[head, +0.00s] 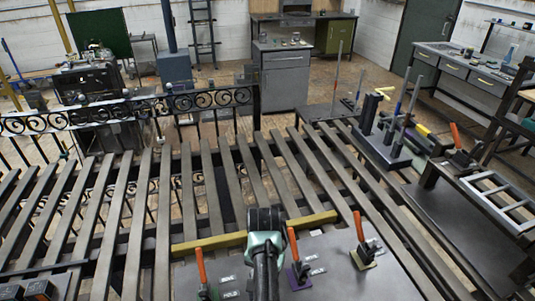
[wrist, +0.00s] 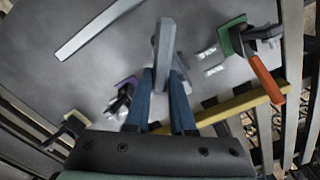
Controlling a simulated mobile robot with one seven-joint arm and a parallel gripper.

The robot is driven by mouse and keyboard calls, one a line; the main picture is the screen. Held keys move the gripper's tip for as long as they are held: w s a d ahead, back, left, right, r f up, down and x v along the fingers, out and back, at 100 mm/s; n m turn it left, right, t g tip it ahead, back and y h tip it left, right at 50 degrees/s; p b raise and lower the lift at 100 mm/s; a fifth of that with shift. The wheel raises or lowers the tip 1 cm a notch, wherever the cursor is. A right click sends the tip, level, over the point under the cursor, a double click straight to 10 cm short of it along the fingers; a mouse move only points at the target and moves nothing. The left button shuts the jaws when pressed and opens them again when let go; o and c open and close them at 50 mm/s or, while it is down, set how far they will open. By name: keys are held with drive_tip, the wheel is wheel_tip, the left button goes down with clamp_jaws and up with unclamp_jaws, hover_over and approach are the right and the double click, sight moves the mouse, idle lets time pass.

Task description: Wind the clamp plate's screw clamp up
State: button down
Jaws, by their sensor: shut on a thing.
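The clamp plate (wrist: 95,75) is a grey flat sheet below my gripper; it also shows at the bottom of the head view (head: 335,272). In the wrist view my gripper (wrist: 166,78) is shut on an upright grey piece (wrist: 164,42) standing over the plate. I cannot tell whether this is the screw clamp's handle; its lower end is hidden by the fingers. In the head view my arm hides the gripper's fingers and that piece. Orange-handled clamps stand around it: one on a green base (wrist: 232,38), one on a purple base (head: 297,268), one on a yellowish base (head: 363,255).
A yellow bar (head: 315,221) crosses the plate's far edge, partly behind my arm. Slatted dark bars (head: 130,225) lie beyond and beside the plate. A loose light strip (wrist: 98,28) lies on the plate. A frame (head: 497,198) stands at the right.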

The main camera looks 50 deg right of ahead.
drive_tip(key=n, duration=0.3)
drive_tip(key=shift+w+a+n, duration=0.2)
drive_tip(key=shift+w+n, duration=0.1)
drive_tip(key=shift+w, duration=0.05)
drive_tip(key=shift+w+a+n+p, duration=0.15)
drive_tip(key=shift+n+p, duration=0.05)
drive_tip(key=shift+n, duration=0.65)
drive_tip(key=shift+w+a+n+p, duration=0.1)
drive_tip(key=shift+a+n+p, duration=0.1)
drive_tip(key=shift+n, duration=0.65)
drive_tip(key=c, duration=0.8)
unclamp_jaws()
drive_tip(key=shift+o, duration=0.2)
